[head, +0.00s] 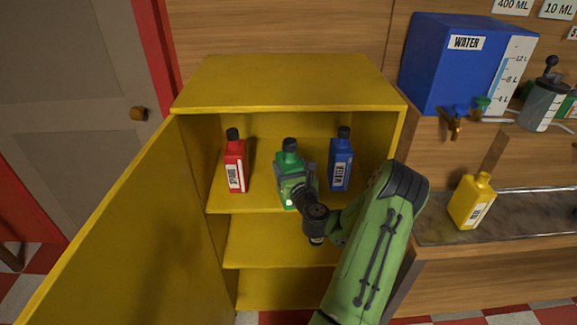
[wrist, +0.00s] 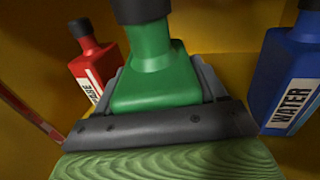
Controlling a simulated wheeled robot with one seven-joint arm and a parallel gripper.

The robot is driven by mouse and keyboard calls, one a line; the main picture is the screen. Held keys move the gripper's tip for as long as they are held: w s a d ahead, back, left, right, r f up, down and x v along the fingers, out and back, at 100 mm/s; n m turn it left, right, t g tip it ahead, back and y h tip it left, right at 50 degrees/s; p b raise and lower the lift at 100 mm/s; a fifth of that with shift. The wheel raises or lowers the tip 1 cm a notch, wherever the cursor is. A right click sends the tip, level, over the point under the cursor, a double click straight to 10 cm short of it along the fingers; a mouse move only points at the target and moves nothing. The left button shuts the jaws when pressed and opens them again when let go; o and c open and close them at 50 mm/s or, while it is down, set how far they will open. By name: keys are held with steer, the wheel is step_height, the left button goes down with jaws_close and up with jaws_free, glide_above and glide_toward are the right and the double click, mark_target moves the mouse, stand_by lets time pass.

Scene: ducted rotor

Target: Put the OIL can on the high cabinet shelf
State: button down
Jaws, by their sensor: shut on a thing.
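A green can with a black cap (head: 288,160) is in my gripper (head: 297,190); its label is hidden, so I cannot read whether it says OIL. My gripper is shut on it, and the wrist view shows the jaws on both sides of its green body (wrist: 158,85). The can is upright in the upper compartment of the open yellow cabinet (head: 290,82), at the front of the high shelf (head: 262,203). I cannot tell whether its base touches the shelf.
A red can (head: 235,165) stands left of the green can and a blue WATER can (head: 341,165) stands right, both on the high shelf. The cabinet door (head: 125,235) is open to the left. A yellow can (head: 471,200) and a blue WATER tank (head: 450,75) are at the right.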

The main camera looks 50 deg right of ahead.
steer(key=w+d+f+p, duration=0.1)
steer(key=w+d+p, duration=0.6)
steer(key=w+d, duration=0.1)
steer(key=shift+w+d+f+p, duration=0.15)
steer(key=shift+w+d+p, duration=0.2)
steer(key=shift+d, duration=0.5)
steer(key=shift+s+f+b, duration=0.1)
steer(key=shift+f+b, duration=0.4)
steer(key=shift+f, duration=0.1)
stand_by(0.5)
steer(key=shift+c, duration=0.4)
jaws_free()
steer(key=shift+o, duration=0.4)
steer(key=shift+f, duration=0.15)
steer(key=shift+r+b+v, duration=0.15)
steer(key=shift+b+v, duration=0.35)
steer(key=shift+v, duration=2.05)
steer(key=shift+r+b+v, duration=0.15)
steer(key=shift+b+v, duration=0.3)
steer(key=shift+v, duration=2.05)
